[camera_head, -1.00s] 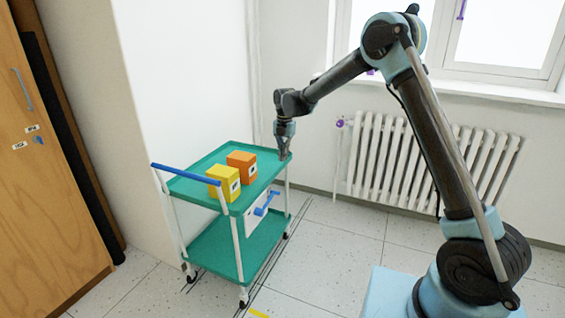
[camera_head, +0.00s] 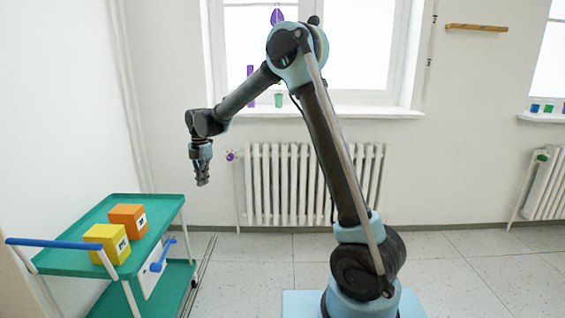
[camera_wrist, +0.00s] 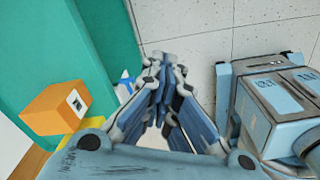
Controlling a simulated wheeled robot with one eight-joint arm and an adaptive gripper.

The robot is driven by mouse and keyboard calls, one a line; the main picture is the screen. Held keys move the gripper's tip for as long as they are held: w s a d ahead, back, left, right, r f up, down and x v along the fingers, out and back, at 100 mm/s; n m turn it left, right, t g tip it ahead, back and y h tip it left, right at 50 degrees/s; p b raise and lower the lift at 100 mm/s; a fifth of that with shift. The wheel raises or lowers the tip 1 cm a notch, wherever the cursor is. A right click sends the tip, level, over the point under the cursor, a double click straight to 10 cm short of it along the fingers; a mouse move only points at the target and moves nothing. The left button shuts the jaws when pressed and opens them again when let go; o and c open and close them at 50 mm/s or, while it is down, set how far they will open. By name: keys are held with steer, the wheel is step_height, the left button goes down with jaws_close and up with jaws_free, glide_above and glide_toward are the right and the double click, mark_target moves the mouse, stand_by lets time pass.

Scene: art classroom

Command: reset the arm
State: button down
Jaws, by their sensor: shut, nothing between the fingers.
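My gripper (camera_head: 203,179) hangs at the end of my bent arm (camera_head: 325,140), pointing down in the head view. It is up and to the right of the green cart's top shelf, apart from it. In the wrist view my gripper (camera_wrist: 160,85) has its fingers closed together with nothing between them.
The green cart (camera_head: 75,262) with a blue handle (camera_head: 50,242) stands at the left. A yellow box (camera_head: 107,243) and an orange box (camera_head: 128,220) sit on its top shelf. A white radiator (camera_head: 300,185) stands behind my arm under the window. Floor (camera_head: 245,265) between cart and base is clear.

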steer(key=s+d+r+m, duration=0.3)
steer(key=d+m, duration=0.2)
steer(key=d, duration=0.6)
steer(key=s+d+r+m+t, duration=0.1)
steer(key=s+d+r+m, duration=0.3)
steer(key=d, duration=0.8)
steer(key=s+d+r+m, duration=0.25)
steer(key=d+m, duration=0.35)
steer(key=d, duration=0.5)
steer(key=s+d+f+m, duration=0.6)
steer(key=s+d+m, duration=0.2)
steer(key=s+d, duration=0.1)
steer(key=s+d+f+m+t, duration=0.1)
steer(key=s+d+f+m, duration=0.5)
steer(key=s+d, duration=0.3)
steer(key=s+m, duration=0.1)
steer(key=s, duration=0.1)
steer(key=shift+s+d+f+m+t, duration=0.15)
steer(key=shift+s+m+t, duration=0.15)
steer(key=shift+s+m, duration=0.1)
